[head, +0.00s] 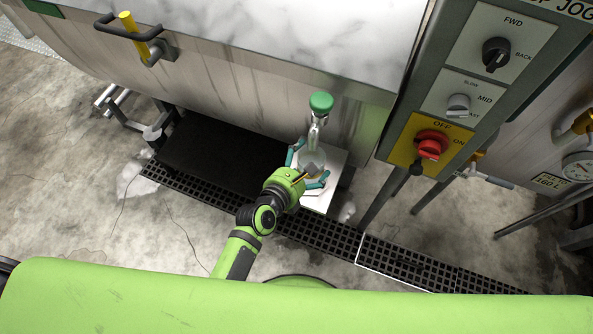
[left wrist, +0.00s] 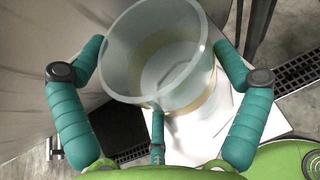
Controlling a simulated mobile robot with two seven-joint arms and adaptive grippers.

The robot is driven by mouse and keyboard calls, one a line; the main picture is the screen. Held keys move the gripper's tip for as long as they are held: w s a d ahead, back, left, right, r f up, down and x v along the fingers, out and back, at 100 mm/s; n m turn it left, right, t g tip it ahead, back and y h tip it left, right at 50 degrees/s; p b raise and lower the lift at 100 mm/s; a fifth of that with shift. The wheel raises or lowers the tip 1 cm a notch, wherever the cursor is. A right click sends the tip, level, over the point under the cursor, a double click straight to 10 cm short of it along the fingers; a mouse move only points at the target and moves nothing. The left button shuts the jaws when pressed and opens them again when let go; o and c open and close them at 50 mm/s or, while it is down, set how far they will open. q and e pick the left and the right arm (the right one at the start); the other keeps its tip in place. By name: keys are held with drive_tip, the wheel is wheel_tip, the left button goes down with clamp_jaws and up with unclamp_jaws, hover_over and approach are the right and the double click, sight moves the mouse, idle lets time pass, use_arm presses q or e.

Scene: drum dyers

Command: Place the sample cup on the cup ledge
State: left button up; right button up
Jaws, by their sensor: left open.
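The sample cup (left wrist: 158,62) is clear and open-topped, with a yellowish band, and stands over the white cup ledge (left wrist: 190,150). It looks upright, and its base seems to rest on the ledge, though the contact is hard to see. In the head view the cup (head: 315,156) is small and partly hidden by my gripper, below the tap. The ledge (head: 317,204) sticks out beneath it. My left gripper (head: 309,163) is open, its teal fingers on either side of the cup. In the left wrist view the fingers (left wrist: 157,52) flank the cup's wall. My right gripper is out of view.
A tap with a green knob (head: 321,102) stands just above the cup, on the steel drum (head: 240,85). A control panel (head: 430,120) with a red switch is at the right. A black floor grate (head: 330,237) runs below the ledge.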

use_arm(q)
drive_tip(key=v, duration=1.2)
drive_tip(key=s+a+f+m+g+y, duration=0.1)
drive_tip(key=s+a+f+m+g, duration=0.1)
drive_tip(key=s+f+m, duration=0.5)
drive_tip(key=s+a+f+m+g+y, duration=0.15)
drive_tip(key=f+m, duration=0.35)
drive_tip(key=f, duration=0.6)
drive_tip(key=s+a+f+m+g+y, duration=0.1)
drive_tip(key=s+a+f+m+g, duration=0.2)
drive_tip(key=f+m, duration=0.45)
drive_tip(key=s+a+f+m+g+y, duration=0.1)
drive_tip(key=s+a+f+m+g, duration=0.1)
drive_tip(key=s+a+f+m, duration=0.3)
drive_tip(key=s+a+f+m+g+y, duration=0.1)
drive_tip(key=s+a+f+m, duration=0.4)
drive_tip(key=s, duration=0.6)
wheel_tip(320, 180, down, 2)
drive_tip(key=m+g, duration=0.1)
drive_tip(key=m, duration=0.2)
drive_tip(key=shift+m+g+y, duration=0.35)
